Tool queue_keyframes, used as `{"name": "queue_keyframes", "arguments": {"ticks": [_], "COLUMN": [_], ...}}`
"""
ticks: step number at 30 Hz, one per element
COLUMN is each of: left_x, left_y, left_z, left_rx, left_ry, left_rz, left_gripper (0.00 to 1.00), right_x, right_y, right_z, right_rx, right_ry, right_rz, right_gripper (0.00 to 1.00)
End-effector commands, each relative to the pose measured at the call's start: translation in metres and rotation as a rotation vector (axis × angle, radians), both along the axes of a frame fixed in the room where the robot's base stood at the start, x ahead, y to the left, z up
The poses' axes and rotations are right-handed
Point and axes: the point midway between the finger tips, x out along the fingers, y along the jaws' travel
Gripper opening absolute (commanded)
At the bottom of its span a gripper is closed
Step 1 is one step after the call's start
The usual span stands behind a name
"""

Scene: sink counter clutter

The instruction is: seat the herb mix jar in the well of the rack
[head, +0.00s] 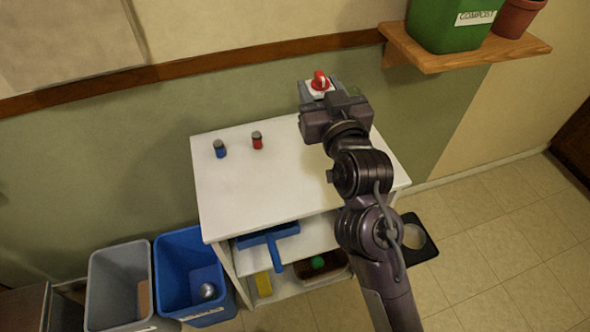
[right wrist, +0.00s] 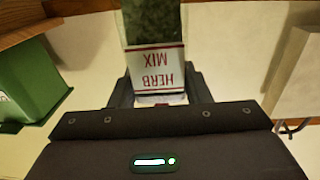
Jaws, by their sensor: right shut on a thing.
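The herb mix jar (right wrist: 156,66) is between the fingers of my right gripper (right wrist: 160,93) in the right wrist view. Its white label with red lettering appears upside down there, with green contents beyond it. In the head view my right gripper (head: 321,96) is over the back right of the white cabinet top, shut on the jar, whose red cap (head: 319,80) shows. How far it is above the top is hard to tell. I cannot make out the rack or its well with certainty; the arm hides part of the top. My left gripper is not in view.
A blue-bodied jar (head: 219,149) and a red one (head: 257,141) stand on the white cabinet top (head: 250,190), which is otherwise clear on the left. A wooden wall shelf (head: 455,58) holds a green compost bin (head: 447,22). A blue bin (head: 185,262) and grey bin (head: 120,262) stand left.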

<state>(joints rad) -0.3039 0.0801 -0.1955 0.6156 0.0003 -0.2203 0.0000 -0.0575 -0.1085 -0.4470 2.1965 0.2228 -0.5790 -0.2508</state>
Motion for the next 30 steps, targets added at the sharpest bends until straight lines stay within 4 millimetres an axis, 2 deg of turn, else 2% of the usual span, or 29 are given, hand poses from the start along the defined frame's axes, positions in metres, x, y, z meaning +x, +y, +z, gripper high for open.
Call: {"name": "queue_keyframes", "arguments": {"ticks": [1,5,8,11,21,25,30], "left_x": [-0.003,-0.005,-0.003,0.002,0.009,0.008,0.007], "left_y": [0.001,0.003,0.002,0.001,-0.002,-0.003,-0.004], "left_z": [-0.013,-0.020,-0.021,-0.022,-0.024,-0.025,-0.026], "left_rx": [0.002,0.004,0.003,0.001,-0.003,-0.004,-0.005], "left_ry": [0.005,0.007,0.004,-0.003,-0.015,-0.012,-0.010], "left_rz": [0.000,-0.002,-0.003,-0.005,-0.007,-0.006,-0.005], "left_gripper": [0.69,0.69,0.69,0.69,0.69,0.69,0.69], "right_x": [0.004,0.007,0.008,0.008,0.007,0.007,0.008], "right_y": [0.009,0.024,0.028,0.028,0.027,0.028,0.028], "right_z": [0.003,0.012,0.008,-0.012,-0.102,-0.127,-0.141], "right_rx": [0.002,0.002,0.000,-0.002,-0.001,0.000,0.002], "right_ry": [-0.009,-0.004,0.001,0.006,0.005,0.002,0.000], "right_rz": [0.019,0.049,0.058,0.059,0.058,0.059,0.058], "right_gripper": [0.18,0.18,0.18,0.18,0.18,0.18,0.18]}}
